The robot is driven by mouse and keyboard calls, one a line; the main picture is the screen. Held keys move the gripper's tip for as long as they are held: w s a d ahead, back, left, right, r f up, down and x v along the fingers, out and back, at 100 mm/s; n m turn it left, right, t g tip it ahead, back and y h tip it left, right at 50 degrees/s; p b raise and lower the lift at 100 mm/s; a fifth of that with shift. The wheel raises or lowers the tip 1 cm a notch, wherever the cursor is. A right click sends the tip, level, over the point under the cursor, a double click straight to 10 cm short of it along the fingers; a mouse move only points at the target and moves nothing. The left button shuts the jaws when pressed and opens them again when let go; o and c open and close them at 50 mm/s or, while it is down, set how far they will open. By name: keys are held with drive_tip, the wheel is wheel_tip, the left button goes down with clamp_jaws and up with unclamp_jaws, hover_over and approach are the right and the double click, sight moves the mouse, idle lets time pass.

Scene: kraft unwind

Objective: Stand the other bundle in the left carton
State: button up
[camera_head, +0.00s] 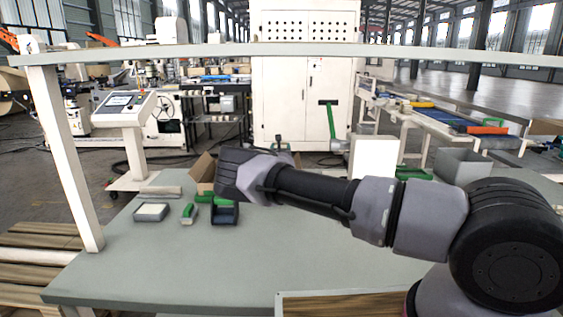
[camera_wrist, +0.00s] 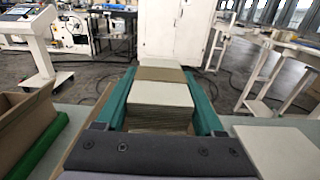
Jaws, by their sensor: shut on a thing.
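My gripper (camera_wrist: 161,112) has green fingers on both sides of a bundle (camera_wrist: 160,97) of pale sheets with a brown paper band, and is shut on it. In the head view my wrist hides the gripper and bundle. A brown cardboard carton (camera_head: 203,166) shows partly behind my wrist. In the wrist view a brown carton wall (camera_wrist: 25,108) with a green strip along it stands left of the gripper. Brown edges also show beside the fingers, low in that view. The bundle's lower end is hidden, so I cannot tell whether it is inside a carton.
On the grey table (camera_head: 190,265) are a small tray (camera_head: 151,212) with pale contents, a green-handled tool (camera_head: 188,213) and a dark blue dispenser (camera_head: 225,214). A white box (camera_head: 373,158) and a grey bin (camera_head: 460,165) stand right. A pale flat surface (camera_wrist: 280,150) lies right of the gripper.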

drive_tip(key=shift+f, duration=2.1)
drive_tip(key=shift+s+f, duration=0.1)
drive_tip(key=shift+f, duration=0.45)
